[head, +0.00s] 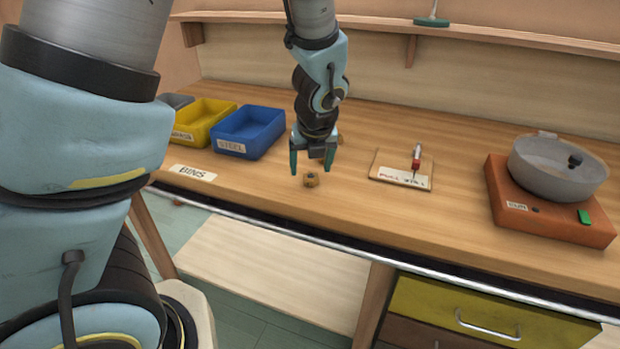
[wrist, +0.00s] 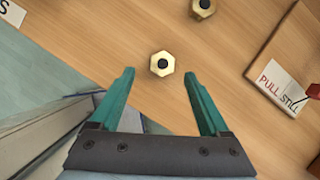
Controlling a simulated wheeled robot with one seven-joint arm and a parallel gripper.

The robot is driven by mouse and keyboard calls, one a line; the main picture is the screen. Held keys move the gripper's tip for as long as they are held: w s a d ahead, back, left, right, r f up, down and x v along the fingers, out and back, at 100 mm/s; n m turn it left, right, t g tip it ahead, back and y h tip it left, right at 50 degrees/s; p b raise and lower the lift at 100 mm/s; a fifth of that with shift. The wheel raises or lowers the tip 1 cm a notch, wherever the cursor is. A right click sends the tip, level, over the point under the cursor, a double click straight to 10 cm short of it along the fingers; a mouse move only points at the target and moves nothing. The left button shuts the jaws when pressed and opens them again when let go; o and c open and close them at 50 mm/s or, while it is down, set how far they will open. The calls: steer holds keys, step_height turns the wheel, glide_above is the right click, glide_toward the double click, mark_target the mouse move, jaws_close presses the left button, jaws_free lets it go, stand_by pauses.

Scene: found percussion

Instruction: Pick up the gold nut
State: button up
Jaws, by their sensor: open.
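A gold hexagonal nut (head: 311,180) with a dark hole lies flat on the wooden bench near its front edge. In the wrist view the gold nut (wrist: 162,64) shows between and just beyond the fingertips. My gripper (head: 312,164) points down above the bench, close to the nut. Its teal fingers (wrist: 159,76) are apart, with nothing held between them. A second, browner nut (wrist: 203,6) lies farther off, cut by the top edge of the wrist view; in the head view it is largely hidden behind my gripper.
A blue bin (head: 250,132) and a yellow bin (head: 203,122) stand to the left, behind a "BINS" label (head: 192,173). A board (head: 387,168) with a red-handled tool (head: 416,158) lies to the right. An orange device (head: 550,208) with a grey bowl (head: 556,168) stands farther right.

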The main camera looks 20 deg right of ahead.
mark_target(311, 177)
steer(key=shift+p+x, duration=0.45)
steer(key=shift+x, duration=1.5)
steer(key=shift+d, duration=0.2)
steer(key=shift+c, duration=0.2)
jaws_close()
